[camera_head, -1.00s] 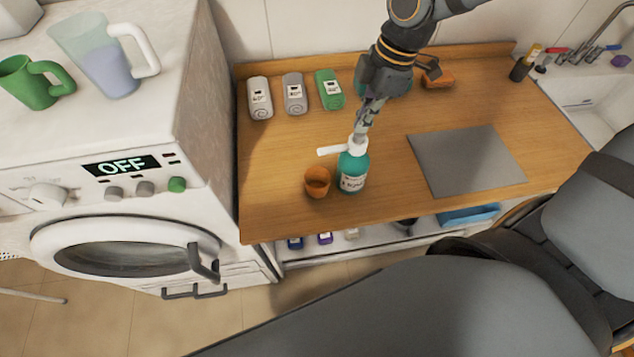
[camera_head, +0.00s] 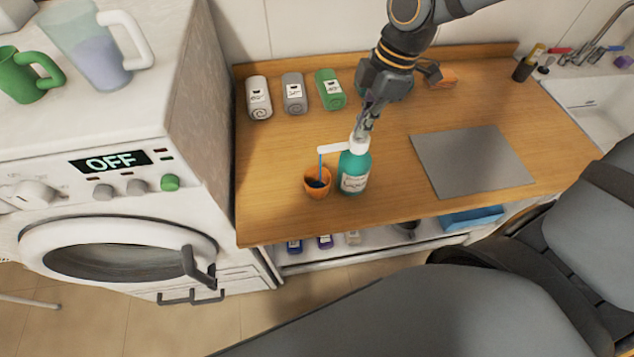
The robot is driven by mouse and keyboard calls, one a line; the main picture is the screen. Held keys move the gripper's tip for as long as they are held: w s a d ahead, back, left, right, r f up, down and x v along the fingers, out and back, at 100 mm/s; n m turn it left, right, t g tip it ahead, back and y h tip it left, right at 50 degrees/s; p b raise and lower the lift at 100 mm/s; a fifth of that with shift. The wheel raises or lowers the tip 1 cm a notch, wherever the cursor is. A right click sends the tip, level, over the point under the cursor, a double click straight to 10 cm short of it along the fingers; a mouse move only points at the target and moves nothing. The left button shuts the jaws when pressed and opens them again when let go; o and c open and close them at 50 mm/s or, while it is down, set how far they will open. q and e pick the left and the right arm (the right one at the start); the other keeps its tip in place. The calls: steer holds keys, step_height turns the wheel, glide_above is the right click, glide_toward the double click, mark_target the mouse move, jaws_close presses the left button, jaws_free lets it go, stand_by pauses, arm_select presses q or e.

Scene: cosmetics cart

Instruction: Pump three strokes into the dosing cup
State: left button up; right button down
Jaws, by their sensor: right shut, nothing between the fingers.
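A teal pump bottle (camera_head: 354,174) with a white pump head stands upright on the wooden counter. Its white nozzle points left over the small orange dosing cup (camera_head: 314,189). A thin blue stream runs from the nozzle tip down into the cup, and blue liquid shows inside it. My right gripper (camera_head: 364,132) comes down from above, shut and empty, with its fingertips on top of the pump head. The gripper partly hides the pump head. My left gripper is not in view.
Three rolled towels (camera_head: 294,93) lie at the back left of the counter. A grey mat (camera_head: 471,162) lies to the right of the bottle. A washing machine (camera_head: 110,200) bearing a jug (camera_head: 95,50) and green mug (camera_head: 25,80) stands left. A sink (camera_head: 595,100) is at far right.

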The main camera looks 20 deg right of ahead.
steer(key=shift+r+p, duration=0.85)
steer(key=shift+r, duration=0.65)
steer(key=shift+f, duration=0.2)
steer(key=shift+f+b, duration=1.35)
steer(key=shift+b, duration=0.45)
steer(key=shift+r, duration=0.1)
steer(key=shift+r+p, duration=1.45)
steer(key=shift+p, duration=0.05)
